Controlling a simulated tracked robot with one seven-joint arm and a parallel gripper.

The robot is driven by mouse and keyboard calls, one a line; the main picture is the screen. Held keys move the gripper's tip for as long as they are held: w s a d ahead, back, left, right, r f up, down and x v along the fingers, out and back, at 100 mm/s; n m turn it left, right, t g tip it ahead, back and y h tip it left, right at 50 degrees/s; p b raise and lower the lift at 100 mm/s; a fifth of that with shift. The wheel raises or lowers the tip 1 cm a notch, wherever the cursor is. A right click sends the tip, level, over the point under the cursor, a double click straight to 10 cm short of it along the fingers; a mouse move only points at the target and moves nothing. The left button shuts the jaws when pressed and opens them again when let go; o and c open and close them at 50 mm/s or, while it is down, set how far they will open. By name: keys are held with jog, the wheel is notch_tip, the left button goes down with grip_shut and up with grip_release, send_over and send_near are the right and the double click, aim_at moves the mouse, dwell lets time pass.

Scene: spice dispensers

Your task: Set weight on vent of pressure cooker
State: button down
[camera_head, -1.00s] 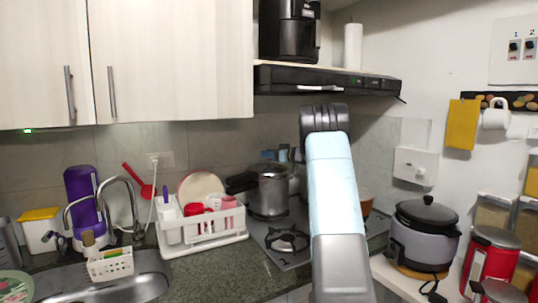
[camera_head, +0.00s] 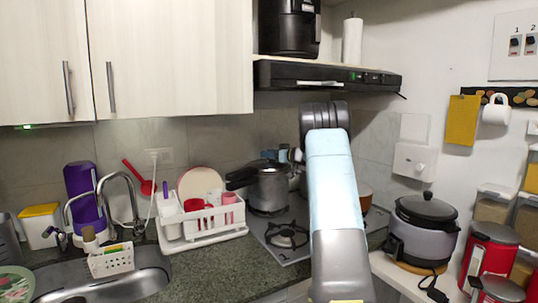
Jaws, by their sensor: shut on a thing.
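The pressure cooker (camera_head: 268,190) is a silver pot with a dark lid and a black handle pointing left. It stands on the stove at the back, left of my arm. My gripper (camera_head: 272,155) shows small and bluish just above the cooker's lid, with its wrist partly behind my arm. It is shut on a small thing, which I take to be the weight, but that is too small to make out. The vent on the lid cannot be made out either, nor whether the held thing touches it.
A stove burner (camera_head: 287,236) is empty in front of the cooker. A white dish rack (camera_head: 205,235) stands to its left. The range hood (camera_head: 325,77) hangs above. A rice cooker (camera_head: 424,230) and red canisters (camera_head: 492,255) stand at right. An orange pot sits partly behind my arm.

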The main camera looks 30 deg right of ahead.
jog(key=shift+f, duration=0.15)
jog(key=c, duration=0.7)
grip_release()
jog(key=shift+s+d, duration=0.1)
jog(key=f+v, duration=0.1)
jog(key=v, duration=1.2)
jog(key=a+r+m+t+h, duration=0.3)
jog(key=a+r+h, duration=0.3)
jog(key=r, duration=0.6)
jog(key=s+a+r+m+g+h, duration=0.1)
jog(key=s+a+r+m+h, duration=0.35)
jog(key=s+a+h, duration=0.35)
jog(key=s+a+f+g+y, duration=0.1)
jog(key=s+a+f+g, duration=0.2)
jog(key=s, duration=1)
jog(key=s+a+f+g+y, duration=0.2)
jog(key=s+a+f+g, duration=0.2)
jog(key=s+a+f, duration=0.4)
jog(key=s+a+f+n+g+y, duration=0.1)
jog(key=s+a+f+g, duration=0.3)
jog(key=s+a, duration=0.7)
jog(key=shift+s+f+y, duration=0.15)
jog(key=shift+s+f, duration=0.1)
jog(key=shift+s, duration=1.05)
jog(key=shift+s+f+y, duration=0.1)
jog(key=shift+s+f, duration=0.1)
jog(key=shift+s, duration=1.1)
jog(key=shift+s+f+y, duration=0.15)
jog(key=shift+s+f, duration=0.1)
jog(key=shift+s, duration=1.1)
